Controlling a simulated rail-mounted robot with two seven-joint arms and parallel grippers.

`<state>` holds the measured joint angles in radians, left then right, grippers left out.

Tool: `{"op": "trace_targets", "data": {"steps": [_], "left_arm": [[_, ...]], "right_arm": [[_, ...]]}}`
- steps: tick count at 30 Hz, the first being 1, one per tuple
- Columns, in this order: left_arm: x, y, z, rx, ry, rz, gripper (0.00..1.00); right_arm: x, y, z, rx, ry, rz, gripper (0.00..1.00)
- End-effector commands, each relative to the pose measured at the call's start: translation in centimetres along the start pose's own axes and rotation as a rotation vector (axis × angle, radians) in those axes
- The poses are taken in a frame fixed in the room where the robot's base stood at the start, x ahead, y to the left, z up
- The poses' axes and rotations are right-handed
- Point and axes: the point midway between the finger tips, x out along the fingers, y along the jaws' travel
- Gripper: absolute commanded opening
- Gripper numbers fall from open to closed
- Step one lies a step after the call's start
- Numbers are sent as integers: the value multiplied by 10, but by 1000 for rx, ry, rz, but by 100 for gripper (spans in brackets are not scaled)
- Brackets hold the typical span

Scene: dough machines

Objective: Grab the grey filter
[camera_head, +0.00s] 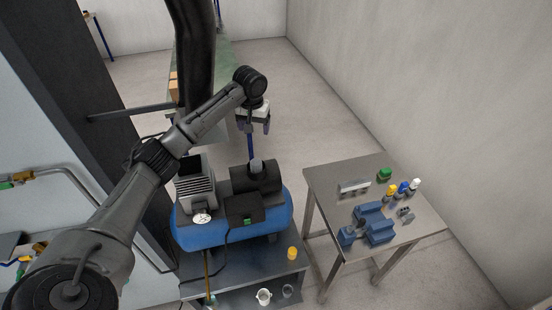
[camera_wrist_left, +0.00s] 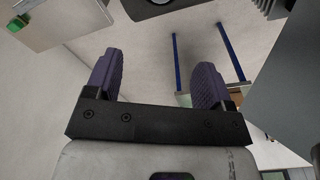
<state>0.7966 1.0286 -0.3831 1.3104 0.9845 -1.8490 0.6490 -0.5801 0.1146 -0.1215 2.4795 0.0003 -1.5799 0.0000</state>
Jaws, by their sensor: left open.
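A small grey cylindrical piece (camera_head: 257,165) stands on top of the black motor part of the blue air compressor (camera_head: 222,235). It may be the grey filter, but it is too small to be sure. Another small grey ring-like part (camera_head: 288,291) lies on the grey stand below the compressor. My left gripper (camera_head: 254,128) is open and empty, above and behind the compressor in the head view. My right gripper is not in view.
A metal table (camera_head: 330,190) on the right holds a blue vise (camera_head: 375,225), a green part (camera_head: 384,174) and several small coloured-top parts. A yellow part (camera_head: 292,253) and a white cup (camera_head: 264,296) are on the compressor's stand. Floor shows between table and wall.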

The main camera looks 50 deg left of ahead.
Motion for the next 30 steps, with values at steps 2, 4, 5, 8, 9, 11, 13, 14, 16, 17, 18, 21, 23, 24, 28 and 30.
{"op": "trace_targets", "data": {"steps": [2,4,5,8,9,11,13,14,16,17,18,21,23,24,28,30], "left_arm": [[0,2,8,-85,-54,20,76],[0,4,12,-152,-83,23,76],[0,4,14,-180,-89,20,76],[0,3,15,-260,-97,6,76],[0,2,15,-282,-98,3,76],[3,3,15,-306,-98,2,76],[10,3,16,-321,-99,-1,76],[15,3,17,-324,-99,-2,76],[26,3,18,-326,-99,-2,76],[32,3,19,-325,-100,-3,76],[39,3,19,-325,-99,-2,76],[55,3,20,-325,-98,-1,76],[64,3,21,-325,-97,0,76],[69,4,21,-325,-97,-1,76],[80,4,22,-323,-95,0,76],[84,4,22,-323,-94,1,76]], "right_arm": [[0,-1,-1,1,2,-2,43],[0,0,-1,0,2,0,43],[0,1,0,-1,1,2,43],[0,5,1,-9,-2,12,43],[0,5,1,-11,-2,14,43],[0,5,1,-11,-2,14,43],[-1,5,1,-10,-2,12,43],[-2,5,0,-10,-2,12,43],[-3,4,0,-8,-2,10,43],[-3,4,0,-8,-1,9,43],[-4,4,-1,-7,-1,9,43],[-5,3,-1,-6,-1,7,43],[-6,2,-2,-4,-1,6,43],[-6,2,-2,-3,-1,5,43],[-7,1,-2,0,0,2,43],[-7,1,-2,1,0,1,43]]}}
